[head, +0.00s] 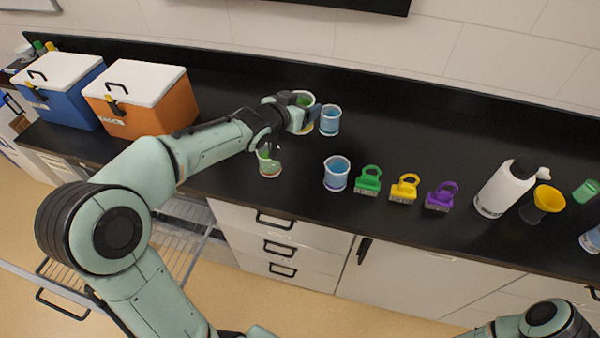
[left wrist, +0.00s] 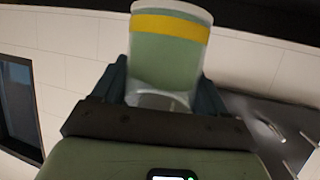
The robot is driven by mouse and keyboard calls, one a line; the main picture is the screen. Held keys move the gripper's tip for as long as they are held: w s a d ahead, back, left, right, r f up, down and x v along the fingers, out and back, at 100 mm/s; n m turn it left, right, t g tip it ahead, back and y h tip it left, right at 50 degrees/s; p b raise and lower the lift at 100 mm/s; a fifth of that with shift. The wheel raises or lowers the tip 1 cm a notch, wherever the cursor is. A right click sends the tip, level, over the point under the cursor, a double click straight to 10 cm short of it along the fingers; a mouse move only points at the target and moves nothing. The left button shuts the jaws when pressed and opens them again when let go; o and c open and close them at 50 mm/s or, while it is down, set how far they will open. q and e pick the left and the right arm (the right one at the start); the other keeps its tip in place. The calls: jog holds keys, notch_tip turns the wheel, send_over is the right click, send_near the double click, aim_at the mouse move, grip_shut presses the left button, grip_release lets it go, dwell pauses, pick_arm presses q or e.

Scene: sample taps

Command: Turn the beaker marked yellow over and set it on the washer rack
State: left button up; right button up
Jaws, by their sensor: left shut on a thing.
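The beaker marked yellow (head: 304,98) is in my left gripper (head: 296,115), at the back of the black counter. Its contents look green, and in the head view its open rim faces up. In the left wrist view the beaker (left wrist: 168,62) shows a yellow band, with dark fingers on both sides of it. Whether its base touches the counter is hard to tell. The washer rack (head: 172,240) is a wire rack pulled out below the counter at the left, partly hidden by my left arm. My right gripper is not in view; only part of that arm shows.
A blue beaker (head: 330,120) stands close right of the held one. A green beaker (head: 269,163) and another blue one (head: 336,174) stand nearer the front edge. Coloured clips (head: 404,188), a white bottle (head: 504,187) and two coolers (head: 142,100) stand along the counter.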

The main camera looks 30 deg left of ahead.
pick_arm(q)
jog(key=shift+w+f, duration=0.1)
notch_tip(320, 180, down, 16)
jog(key=b, duration=0.9)
jog(key=shift+f, duration=0.15)
jog(key=shift+f+b, duration=0.4)
jog(key=shift+f, duration=1.2)
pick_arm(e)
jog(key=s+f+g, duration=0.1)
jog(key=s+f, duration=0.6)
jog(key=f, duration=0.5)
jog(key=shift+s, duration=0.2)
